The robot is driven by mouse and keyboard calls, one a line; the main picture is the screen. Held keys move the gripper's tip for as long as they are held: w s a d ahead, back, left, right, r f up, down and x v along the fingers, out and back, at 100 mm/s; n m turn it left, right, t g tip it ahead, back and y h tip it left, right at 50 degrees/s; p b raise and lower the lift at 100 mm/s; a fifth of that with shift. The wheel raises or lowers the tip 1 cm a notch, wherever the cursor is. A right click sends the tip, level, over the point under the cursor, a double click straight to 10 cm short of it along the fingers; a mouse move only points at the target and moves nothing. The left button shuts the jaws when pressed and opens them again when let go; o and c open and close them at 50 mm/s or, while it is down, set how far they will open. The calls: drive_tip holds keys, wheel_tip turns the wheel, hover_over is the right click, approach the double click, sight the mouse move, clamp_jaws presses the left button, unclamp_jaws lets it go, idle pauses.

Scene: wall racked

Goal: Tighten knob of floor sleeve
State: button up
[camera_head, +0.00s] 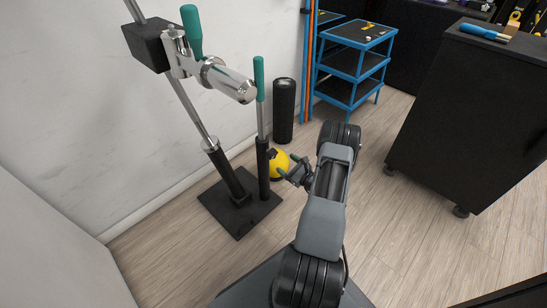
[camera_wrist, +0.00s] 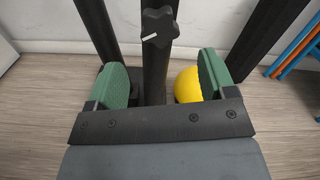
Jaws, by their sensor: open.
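The knob (camera_wrist: 158,27) is a black lobed star shape with a white mark on its left lobe. It sits on the front of a black upright sleeve (camera_wrist: 154,72) in the wrist view. In the head view, the upright sleeve (camera_head: 263,172) rises from a black floor plate (camera_head: 222,215); I cannot make out the knob there. My gripper (camera_head: 294,170) is to the right of the sleeve. In the wrist view, the green-padded fingers of my gripper (camera_wrist: 163,80) are spread and empty, with the knob above and between them in the picture, apparently untouched.
A second, tilted sleeve (camera_head: 226,172) carries a bar with a chrome clamp (camera_head: 215,75). A yellow ball (camera_head: 279,162) lies close behind my gripper. A black cylinder (camera_head: 284,110) stands by the wall. A blue shelf cart (camera_head: 355,62) and black cabinet (camera_head: 470,115) stand right, with clear floor between.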

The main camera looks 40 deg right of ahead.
sight(274, 155)
drive_tip(key=w, duration=0.2)
drive_tip(key=w+a+b, duration=0.1)
drive_tip(key=w, duration=0.2)
drive_tip(key=w+b, duration=0.1)
drive_tip(key=w, duration=0.2)
drive_tip(key=shift+w+a, duration=0.1)
drive_tip(key=shift+a, duration=0.15)
drive_tip(key=shift+c, duration=0.3)
drive_tip(key=c, duration=0.9)
drive_tip(key=shift+o, duration=0.2)
